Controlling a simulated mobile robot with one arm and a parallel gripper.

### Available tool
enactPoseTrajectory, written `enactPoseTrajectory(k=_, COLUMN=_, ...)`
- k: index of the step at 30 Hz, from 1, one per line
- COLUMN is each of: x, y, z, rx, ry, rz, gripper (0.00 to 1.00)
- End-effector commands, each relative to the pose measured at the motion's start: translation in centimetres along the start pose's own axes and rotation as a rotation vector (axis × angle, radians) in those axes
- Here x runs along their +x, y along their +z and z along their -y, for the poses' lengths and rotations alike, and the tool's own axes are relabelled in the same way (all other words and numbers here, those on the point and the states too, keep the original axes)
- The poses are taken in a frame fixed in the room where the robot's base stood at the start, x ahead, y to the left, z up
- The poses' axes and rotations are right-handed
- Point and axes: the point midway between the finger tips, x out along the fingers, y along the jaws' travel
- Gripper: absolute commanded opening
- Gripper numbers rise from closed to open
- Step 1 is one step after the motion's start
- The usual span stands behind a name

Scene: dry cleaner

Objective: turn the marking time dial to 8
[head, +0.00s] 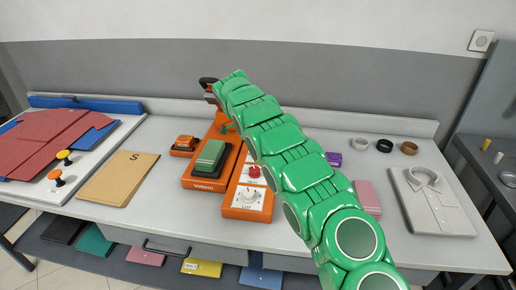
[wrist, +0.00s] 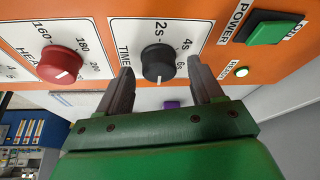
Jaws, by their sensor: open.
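The time dial (wrist: 158,63) is a dark round knob on a white panel marked TIME, with 2s, 4s and 6s around it, in the wrist view. A pale mark shows near its lower edge; its exact setting is hard to read. My gripper (wrist: 161,70) is open, one finger on each side of the dial, with visible gaps, so it does not appear clamped. In the head view my green arm reaches over the orange press (head: 196,185) and its jaws cannot be made out.
A red heat dial (wrist: 61,63) is left of the time dial in the wrist view. A green power button (wrist: 273,32) and a lit lamp (wrist: 241,72) are to its right. In the head view, a folded shirt (head: 431,200) and a tan envelope (head: 118,179) lie on the counter.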

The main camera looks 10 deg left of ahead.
Motion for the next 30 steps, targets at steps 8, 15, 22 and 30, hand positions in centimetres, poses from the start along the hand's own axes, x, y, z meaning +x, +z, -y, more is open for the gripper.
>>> enactPoseTrajectory(k=8, x=-2.2, y=-0.9, z=0.0, rx=0.001, ry=0.001, rz=-0.001, gripper=0.66)
enactPoseTrajectory(k=15, x=-3.1, y=-1.4, z=-0.6, rx=0.0, ry=0.0, rz=-0.001, gripper=0.66)
enactPoseTrajectory(k=22, x=-3.9, y=-1.8, z=-1.3, rx=0.0, ry=0.001, rz=-0.001, gripper=0.66)
enactPoseTrajectory(k=30, x=-5.5, y=-2.5, z=-2.6, rx=0.0, ry=-0.002, rz=0.0, gripper=0.66)
